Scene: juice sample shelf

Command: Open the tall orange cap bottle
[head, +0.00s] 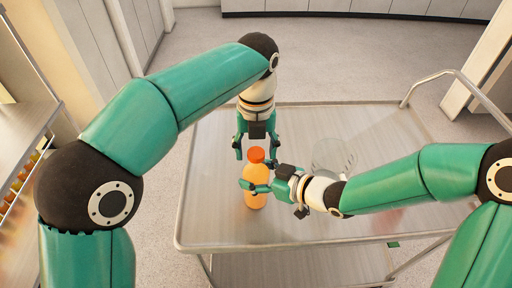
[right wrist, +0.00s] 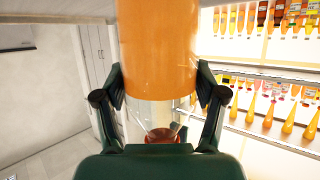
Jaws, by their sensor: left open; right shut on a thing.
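The tall bottle (head: 254,200) of orange juice with an orange cap (head: 256,154) stands upright on the metal cart. My right gripper (head: 252,186) is shut around its body from the right. In the right wrist view, the bottle (right wrist: 158,45) sits between the two fingers (right wrist: 160,95), with its clear neck and the cap (right wrist: 165,135) toward the bottom of the picture. My left gripper (head: 256,145) points down at the cap, open, with one finger to each side of it. I cannot tell whether its fingers touch the cap.
The metal cart (head: 220,150) has a wide free surface left and behind. A clear round glass container (head: 330,155) stands to the right, partly behind my right arm. A handrail (head: 440,80) edges the cart's right. Shelves of juice bottles (right wrist: 270,100) show in the right wrist view.

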